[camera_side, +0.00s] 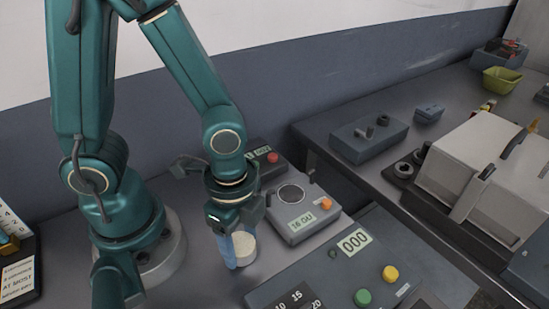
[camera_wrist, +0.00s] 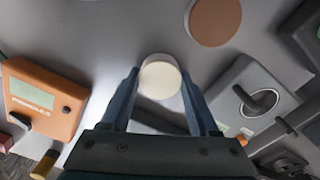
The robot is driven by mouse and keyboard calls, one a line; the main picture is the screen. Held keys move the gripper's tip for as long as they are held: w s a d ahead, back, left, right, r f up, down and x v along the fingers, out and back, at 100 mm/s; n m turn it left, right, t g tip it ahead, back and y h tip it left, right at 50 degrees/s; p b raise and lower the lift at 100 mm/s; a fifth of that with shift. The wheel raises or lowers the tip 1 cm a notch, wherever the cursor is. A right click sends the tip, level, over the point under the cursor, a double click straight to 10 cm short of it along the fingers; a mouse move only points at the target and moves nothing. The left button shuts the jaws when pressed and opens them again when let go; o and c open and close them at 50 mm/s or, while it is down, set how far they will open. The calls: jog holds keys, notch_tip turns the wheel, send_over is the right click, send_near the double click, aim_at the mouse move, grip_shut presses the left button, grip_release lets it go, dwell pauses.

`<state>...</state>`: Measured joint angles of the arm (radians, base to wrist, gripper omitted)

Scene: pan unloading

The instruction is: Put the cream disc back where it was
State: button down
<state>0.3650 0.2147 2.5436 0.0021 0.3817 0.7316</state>
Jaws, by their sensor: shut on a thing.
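The cream disc (camera_side: 244,246) is a short, pale round piece at the lower end of my gripper (camera_side: 236,249) in the side view. My gripper's blue fingers are shut on it, and one finger covers its left part. In the wrist view the cream disc (camera_wrist: 160,78) sits between the two fingertips of my gripper (camera_wrist: 160,76). It is low over the grey bench; I cannot tell whether it touches the surface. A grey device with a round pan (camera_side: 291,194) and an orange button stands just right of my gripper, and nothing is seen on the pan.
A brown disc (camera_wrist: 214,22) lies on the bench in the wrist view. An orange device with a display (camera_wrist: 45,98) is at left there. In the side view, a control panel (camera_side: 354,264) with yellow and green buttons is in front, and a red-button device (camera_side: 268,160) stands behind.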

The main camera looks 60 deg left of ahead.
aim_at(241, 244)
jog(key=shift+c, duration=0.7)
grip_release()
jog(key=shift+f, duration=0.1)
notch_tip(241, 244, up, 12)
jog(key=w+a+r+n+t, duration=0.1)
jog(key=a+r+n+t, duration=0.2)
jog(key=n, duration=0.9)
jog(key=shift+w+a+n+t, duration=0.3)
jog(key=shift+w+a+t, duration=0.1)
jog(key=shift+a+t, duration=0.95)
jog(key=shift+r, duration=0.1)
